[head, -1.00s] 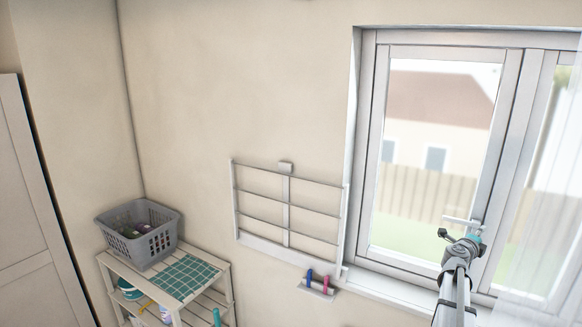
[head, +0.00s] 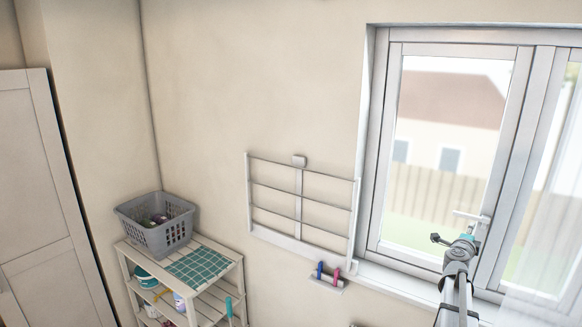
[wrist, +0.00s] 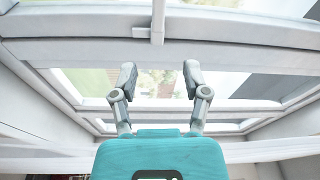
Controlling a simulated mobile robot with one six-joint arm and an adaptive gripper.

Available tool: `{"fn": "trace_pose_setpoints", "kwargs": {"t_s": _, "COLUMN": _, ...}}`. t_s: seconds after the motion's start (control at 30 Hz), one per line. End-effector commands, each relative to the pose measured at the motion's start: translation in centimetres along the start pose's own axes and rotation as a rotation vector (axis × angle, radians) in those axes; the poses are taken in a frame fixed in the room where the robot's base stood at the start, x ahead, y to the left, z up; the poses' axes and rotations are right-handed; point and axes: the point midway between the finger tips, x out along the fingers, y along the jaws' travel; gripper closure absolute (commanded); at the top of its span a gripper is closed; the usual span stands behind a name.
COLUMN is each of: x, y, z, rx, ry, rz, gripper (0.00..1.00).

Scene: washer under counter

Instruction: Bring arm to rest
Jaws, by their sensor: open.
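My arm rises at the lower right of the head view, in front of the window. My gripper (wrist: 157,82) shows in the wrist view with its two grey fingers spread apart and nothing between them. In the head view the gripper end (head: 460,245) overlaps the window just below its white handle (head: 471,217). In the wrist view the handle (wrist: 157,18) is at the top middle, beyond the fingertips and apart from them. The window (head: 440,150) looks shut in the head view.
A slatted shelf (head: 222,252) at the lower left bears a grey basket (head: 172,236) and a green checked cloth (head: 199,268). A wall drying rack (head: 298,205) and a small holder with pegs (head: 327,283) are left of the window. A sheer curtain (head: 545,230) hangs at the right.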

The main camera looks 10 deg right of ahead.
Motion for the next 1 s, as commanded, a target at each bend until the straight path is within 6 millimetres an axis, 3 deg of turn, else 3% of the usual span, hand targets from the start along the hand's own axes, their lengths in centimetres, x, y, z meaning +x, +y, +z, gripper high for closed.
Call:
{"fn": "trace_pose_setpoints", "kwargs": {"t_s": 0.27, "x": -4.0, "y": 1.5, "z": 9.1, "rx": -0.147, "ry": -0.264, "rz": -0.040, "gripper": 0.40}}
{"fn": "trace_pose_setpoints", "kwargs": {"t_s": 0.47, "x": -9.7, "y": 3.9, "z": 18.1, "rx": -0.316, "ry": -0.548, "rz": -0.062, "gripper": 0.40}}
{"fn": "trace_pose_setpoints", "kwargs": {"t_s": 0.7, "x": -18.2, "y": 8.4, "z": 26.6, "rx": -0.541, "ry": -0.878, "rz": -0.061, "gripper": 0.40}}
{"fn": "trace_pose_setpoints", "kwargs": {"t_s": 0.8, "x": -22.2, "y": 10.8, "z": 29.4, "rx": -0.642, "ry": -1.015, "rz": -0.050, "gripper": 0.40}}
{"fn": "trace_pose_setpoints", "kwargs": {"t_s": 1.0, "x": -30.7, "y": 16.4, "z": 33.0, "rx": -0.865, "ry": -1.282, "rz": -0.003, "gripper": 0.40}}
